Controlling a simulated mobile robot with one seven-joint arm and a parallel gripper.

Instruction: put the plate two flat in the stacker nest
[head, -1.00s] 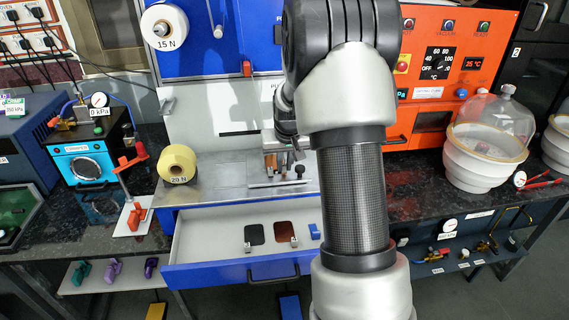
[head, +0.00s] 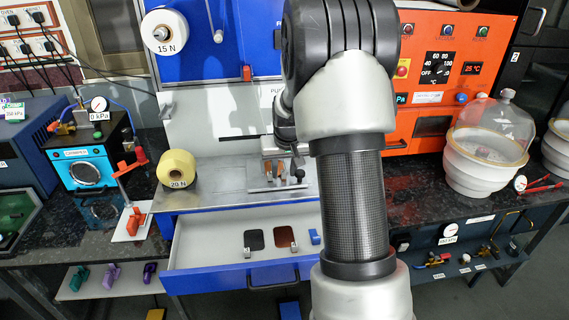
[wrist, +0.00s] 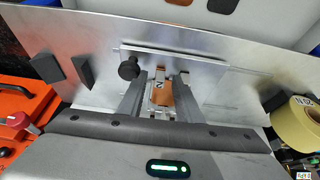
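A copper-coloured plate with a dark mark (wrist: 161,96) lies low between my fingers in the wrist view; it looks like plate two, but the mark is too small to read surely. It lies at the metal stacker fixture (wrist: 215,86), which has a dark knob on its left. My gripper (wrist: 161,76) points down over the fixture, fingers apart on either side of the plate and its pale tab. I see gaps beside the plate, and contact with the tab is not clear. In the head view my gripper (head: 288,172) is at the fixture, partly hidden by my arm.
A yellow 20 N weight roll (head: 178,166) stands left of the fixture. A bell jar (head: 490,140) stands at the right.

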